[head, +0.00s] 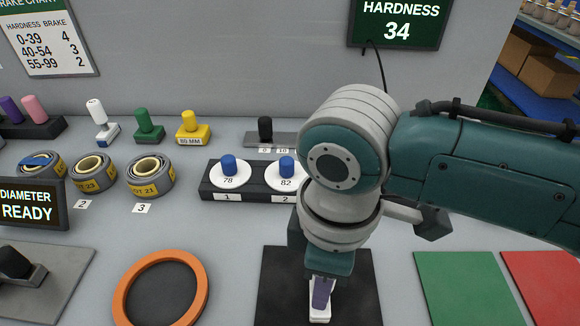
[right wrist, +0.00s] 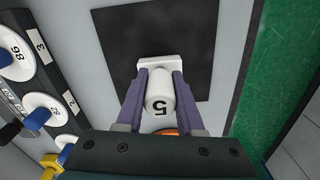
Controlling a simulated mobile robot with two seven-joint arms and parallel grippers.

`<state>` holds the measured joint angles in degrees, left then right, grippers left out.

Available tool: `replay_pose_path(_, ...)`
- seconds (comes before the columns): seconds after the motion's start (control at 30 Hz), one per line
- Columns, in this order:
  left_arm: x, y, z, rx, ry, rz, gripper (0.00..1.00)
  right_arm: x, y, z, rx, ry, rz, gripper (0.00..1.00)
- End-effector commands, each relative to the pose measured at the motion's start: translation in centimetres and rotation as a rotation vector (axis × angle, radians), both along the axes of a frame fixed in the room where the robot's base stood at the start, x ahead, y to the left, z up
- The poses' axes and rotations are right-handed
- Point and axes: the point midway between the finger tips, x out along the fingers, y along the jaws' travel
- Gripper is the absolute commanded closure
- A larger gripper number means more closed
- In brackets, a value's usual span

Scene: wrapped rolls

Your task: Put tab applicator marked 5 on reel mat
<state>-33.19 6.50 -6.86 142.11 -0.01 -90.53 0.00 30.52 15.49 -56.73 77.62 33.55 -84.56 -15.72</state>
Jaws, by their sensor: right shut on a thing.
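The white tab applicator (right wrist: 160,103), with a black 5 on its round handle and a flat white base, is between the purple fingers of my right gripper (right wrist: 160,100). My right gripper (head: 321,292) is shut on the handle, and the applicator's white base (head: 320,313) shows below the fingers. It is over the black square mat (head: 275,285), which also shows in the right wrist view (right wrist: 205,25). I cannot tell whether the base touches the mat. No label on this mat is visible, so I cannot confirm it is the reel mat. My left gripper is not in view.
An orange ring (head: 120,290) lies left of the black mat; green (head: 465,285) and red (head: 550,280) mats lie right. Behind stand a black rack (head: 255,197) with white discs, several wrapped rolls (head: 150,175), and white, green and yellow handled applicators (head: 187,122).

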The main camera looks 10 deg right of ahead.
Motion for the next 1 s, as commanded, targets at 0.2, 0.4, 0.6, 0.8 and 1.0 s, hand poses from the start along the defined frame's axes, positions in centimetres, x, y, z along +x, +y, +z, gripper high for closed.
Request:
replay_pose_path(0.2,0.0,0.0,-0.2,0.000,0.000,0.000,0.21,0.0,0.0,-0.3,0.001,0.000,0.000,0.60)
replay_pose_path(0.4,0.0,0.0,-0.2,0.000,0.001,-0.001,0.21,0.0,0.0,-0.3,0.000,0.000,0.000,0.38)
replay_pose_path(0.6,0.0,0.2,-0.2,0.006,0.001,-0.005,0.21,0.0,0.0,-0.3,0.000,0.000,-0.001,0.33)
replay_pose_path(0.8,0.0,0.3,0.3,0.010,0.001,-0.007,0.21,0.1,0.0,0.8,0.000,-0.001,0.000,0.33)
replay_pose_path(1.0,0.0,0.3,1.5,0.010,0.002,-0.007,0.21,0.1,0.1,5.0,0.003,-0.004,0.001,0.33)
